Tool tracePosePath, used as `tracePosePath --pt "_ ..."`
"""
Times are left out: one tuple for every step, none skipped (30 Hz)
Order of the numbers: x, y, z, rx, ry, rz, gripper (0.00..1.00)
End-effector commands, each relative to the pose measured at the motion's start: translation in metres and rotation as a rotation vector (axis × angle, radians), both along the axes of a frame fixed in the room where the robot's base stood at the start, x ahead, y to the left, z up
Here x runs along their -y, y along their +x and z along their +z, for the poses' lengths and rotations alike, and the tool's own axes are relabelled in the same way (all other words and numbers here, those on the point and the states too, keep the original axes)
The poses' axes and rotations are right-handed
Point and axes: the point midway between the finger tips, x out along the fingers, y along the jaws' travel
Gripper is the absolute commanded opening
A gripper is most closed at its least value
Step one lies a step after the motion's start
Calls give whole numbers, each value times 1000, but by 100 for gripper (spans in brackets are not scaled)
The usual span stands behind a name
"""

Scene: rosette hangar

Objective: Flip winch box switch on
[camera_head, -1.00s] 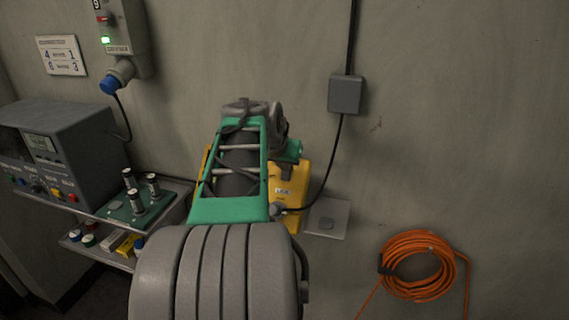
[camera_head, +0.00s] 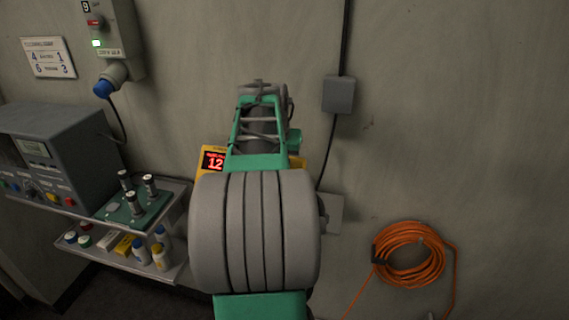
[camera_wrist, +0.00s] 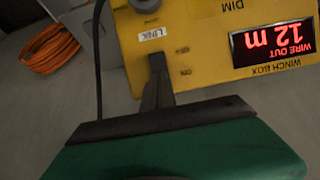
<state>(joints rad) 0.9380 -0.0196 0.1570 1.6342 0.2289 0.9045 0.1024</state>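The yellow winch box (camera_head: 207,176) is on the wall, mostly hidden behind my arm in the head view. Its red display reads 12. In the wrist view the winch box (camera_wrist: 215,35) appears upside down, with WIRE OUT 12 m on the display (camera_wrist: 272,43) and a LINK label. My gripper (camera_wrist: 157,62) shows there as dark fingers drawn together into one narrow tip, with nothing seen between them. The tip is over the box face, beside small printed marks; contact cannot be told. The switch is not clearly visible, perhaps behind the fingertips. My arm hides the gripper in the head view.
An orange cable coil (camera_head: 410,254) hangs on the wall at right. A grey junction box (camera_head: 338,95) with a cable is above the winch box. A shelf (camera_head: 180,190) with bottles and a grey instrument (camera_head: 60,150) stand at left.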

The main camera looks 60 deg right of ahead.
Motion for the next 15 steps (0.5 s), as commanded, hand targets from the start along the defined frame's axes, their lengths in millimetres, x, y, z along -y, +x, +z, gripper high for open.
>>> tracePosePath --pt "0 1 -6 -5 6 3 0" --pt "-1 0 -7 -6 7 4 0" --pt "-1 0 -8 -6 7 4 0" --pt "-2 0 -9 -6 7 4 0" --pt "-3 -1 -10 -6 8 4 0" --pt "-4 -1 -12 -6 9 4 0" --pt "-6 -2 -13 -7 9 4 0" --pt "-8 -2 -15 -8 10 4 0" --pt "-10 -3 -17 -8 12 4 0" --pt "-12 -4 -18 -10 14 4 0" --pt "-13 -4 -20 -11 15 4 0" --pt "-15 -5 -21 -12 17 4 0" --pt "-15 -5 -21 -12 18 3 0" --pt "-15 -6 -20 -12 19 3 0" --pt "-16 -6 -18 -13 18 1 0"
